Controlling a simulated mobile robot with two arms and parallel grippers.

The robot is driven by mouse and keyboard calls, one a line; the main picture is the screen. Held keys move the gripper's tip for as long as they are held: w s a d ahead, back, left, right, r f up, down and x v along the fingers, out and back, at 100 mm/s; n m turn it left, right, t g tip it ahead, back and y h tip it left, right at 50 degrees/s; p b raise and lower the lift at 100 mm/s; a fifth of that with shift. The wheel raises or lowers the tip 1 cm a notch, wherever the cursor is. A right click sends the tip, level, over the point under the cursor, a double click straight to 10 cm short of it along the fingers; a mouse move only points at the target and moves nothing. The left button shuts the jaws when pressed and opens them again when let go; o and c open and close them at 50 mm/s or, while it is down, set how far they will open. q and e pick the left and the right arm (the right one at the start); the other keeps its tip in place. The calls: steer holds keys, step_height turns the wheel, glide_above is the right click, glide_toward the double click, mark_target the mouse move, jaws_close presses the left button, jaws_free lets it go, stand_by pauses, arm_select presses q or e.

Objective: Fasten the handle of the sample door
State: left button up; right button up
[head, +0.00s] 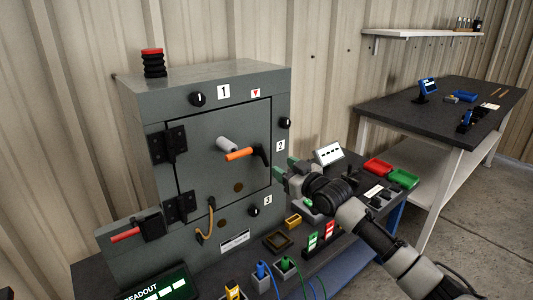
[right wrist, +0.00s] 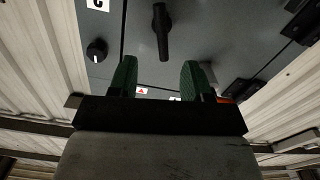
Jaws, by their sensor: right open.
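The door (head: 195,166) is a grey panel on the front of a grey enclosure (head: 203,84), hinged at its left, and looks closed. A black lever handle (head: 260,154) is near its right edge. An orange bar (head: 239,154) and a grey cylinder (head: 227,145) stick out beside it. My right gripper (head: 285,168), with green fingertips, is open and empty just right of the door. In the right wrist view the black handle (right wrist: 162,35) lies beyond the gap between the open fingers (right wrist: 158,78), apart from them. My left gripper is not in view.
Red (head: 377,166) and green (head: 403,178) trays and small parts crowd the bench to the right. A readout box (head: 160,287) stands in front. A second table (head: 446,111) is behind.

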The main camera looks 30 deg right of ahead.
mark_target(265, 157)
steer(key=w, duration=0.7)
steer(key=w+a, duration=0.1)
steer(key=w, duration=0.2)
steer(key=shift+w, duration=0.15)
steer(key=shift+c, duration=0.2)
jaws_close()
